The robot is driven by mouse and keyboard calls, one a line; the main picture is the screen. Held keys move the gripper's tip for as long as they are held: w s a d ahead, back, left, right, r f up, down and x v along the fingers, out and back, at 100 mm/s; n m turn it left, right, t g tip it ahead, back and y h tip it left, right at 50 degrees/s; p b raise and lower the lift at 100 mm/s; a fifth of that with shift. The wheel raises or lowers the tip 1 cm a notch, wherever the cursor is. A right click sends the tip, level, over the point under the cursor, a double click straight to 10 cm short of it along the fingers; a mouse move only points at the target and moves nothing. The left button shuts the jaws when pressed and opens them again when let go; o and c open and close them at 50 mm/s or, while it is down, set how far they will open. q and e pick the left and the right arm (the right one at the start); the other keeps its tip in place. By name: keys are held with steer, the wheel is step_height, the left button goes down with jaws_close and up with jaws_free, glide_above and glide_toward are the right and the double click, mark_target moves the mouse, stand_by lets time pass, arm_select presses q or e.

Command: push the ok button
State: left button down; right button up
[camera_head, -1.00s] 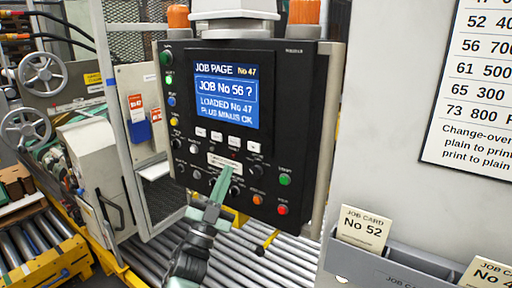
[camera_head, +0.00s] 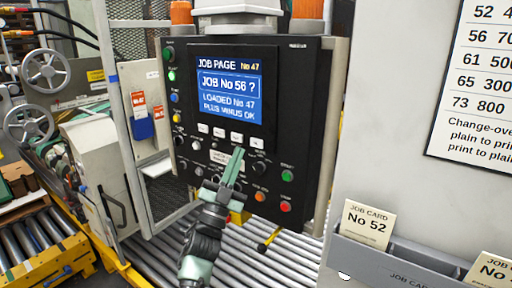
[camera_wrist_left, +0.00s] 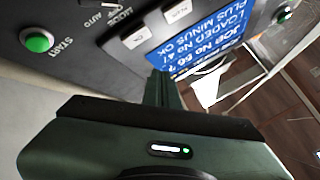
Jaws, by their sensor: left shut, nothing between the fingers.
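The black control panel (camera_head: 305,110) carries a lit blue screen (camera_head: 226,90) reading "JOB No 56 ?", "LOADED No 47" and "PLUS MINUS OK". A row of small white keys runs under the screen; its rightmost key (camera_head: 257,143) is uncovered. The key labels are too small for me to tell which is OK. My left gripper (camera_head: 236,155) is shut and empty, its fingertips just below the right part of this row. In the left wrist view the shut fingers (camera_wrist_left: 162,85) point at the panel near a white key (camera_wrist_left: 134,38); contact cannot be told. My right gripper is not in view.
A green START button (camera_head: 287,176), an orange button (camera_head: 260,197) and a red button (camera_head: 285,207) sit at the panel's lower right. A card holder (camera_head: 400,262) with job cards is at right. A roller conveyor (camera_head: 255,247) runs below the panel.

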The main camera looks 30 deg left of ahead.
mark_target(257, 143)
arm_select(q)
steer(key=shift+w+d+b, duration=0.2)
steer(key=shift+w+b, duration=0.6)
steer(key=shift+w, duration=1.4)
steer(key=shift+w, duration=0.15)
steer(key=shift+w, duration=0.25)
steer(key=shift+w+b, duration=0.35)
steer(key=shift+b, duration=0.2)
stand_by(0.6)
steer(key=shift+s, duration=0.15)
steer(key=shift+s+p, duration=0.35)
steer(key=shift+s, duration=0.3)
